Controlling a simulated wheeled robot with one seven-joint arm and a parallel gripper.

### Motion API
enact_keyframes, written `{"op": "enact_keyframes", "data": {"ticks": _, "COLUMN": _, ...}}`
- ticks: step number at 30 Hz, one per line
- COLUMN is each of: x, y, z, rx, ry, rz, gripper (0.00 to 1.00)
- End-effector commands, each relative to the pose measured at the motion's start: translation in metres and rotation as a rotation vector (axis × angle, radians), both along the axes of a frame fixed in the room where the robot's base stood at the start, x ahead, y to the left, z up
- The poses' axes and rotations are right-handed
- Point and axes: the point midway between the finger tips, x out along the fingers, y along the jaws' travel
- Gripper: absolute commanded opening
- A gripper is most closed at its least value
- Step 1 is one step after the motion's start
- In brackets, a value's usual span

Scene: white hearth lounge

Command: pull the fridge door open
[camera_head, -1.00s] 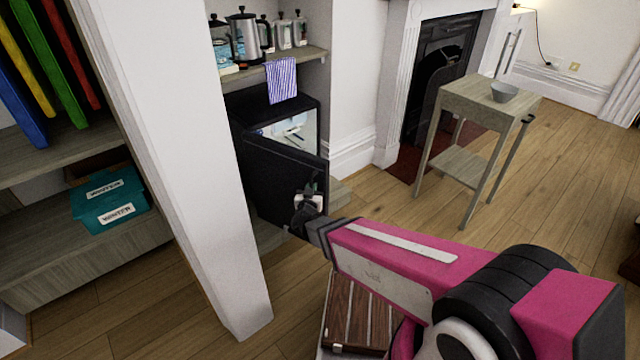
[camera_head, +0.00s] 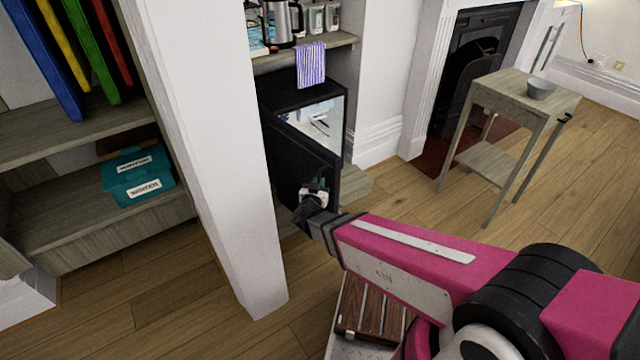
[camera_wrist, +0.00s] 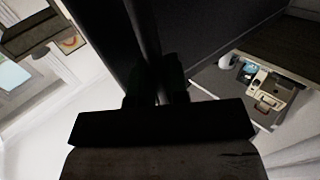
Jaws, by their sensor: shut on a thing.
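The small black fridge (camera_head: 296,92) stands in the alcove under a shelf. Its black door (camera_head: 298,165) is swung partly open, and the pale lit interior (camera_head: 318,120) shows beside it. My gripper (camera_head: 310,197) is at the door's outer side, near its free edge. In the wrist view my gripper (camera_wrist: 158,90) is dark and its fingers are shut at the door (camera_wrist: 190,35).
A white wall end (camera_head: 215,150) stands close to the left of the door. A wooden side table (camera_head: 500,95) with a grey bowl (camera_head: 541,88) stands to the right. A striped cloth (camera_head: 311,65) hangs above the fridge. Floor between fridge and table is clear.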

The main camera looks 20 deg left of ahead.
Motion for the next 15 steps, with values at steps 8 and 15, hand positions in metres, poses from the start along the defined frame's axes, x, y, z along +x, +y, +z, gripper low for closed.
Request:
{"op": "enact_keyframes", "data": {"ticks": 8, "x": 0.0019, "y": 0.0029, "z": 0.0005, "rx": -0.002, "ry": -0.004, "rz": 0.006, "gripper": 0.39}}
{"op": "enact_keyframes", "data": {"ticks": 15, "x": 0.0001, "y": 0.0012, "z": 0.0004, "rx": -0.001, "ry": -0.002, "rz": 0.003, "gripper": 0.39}}
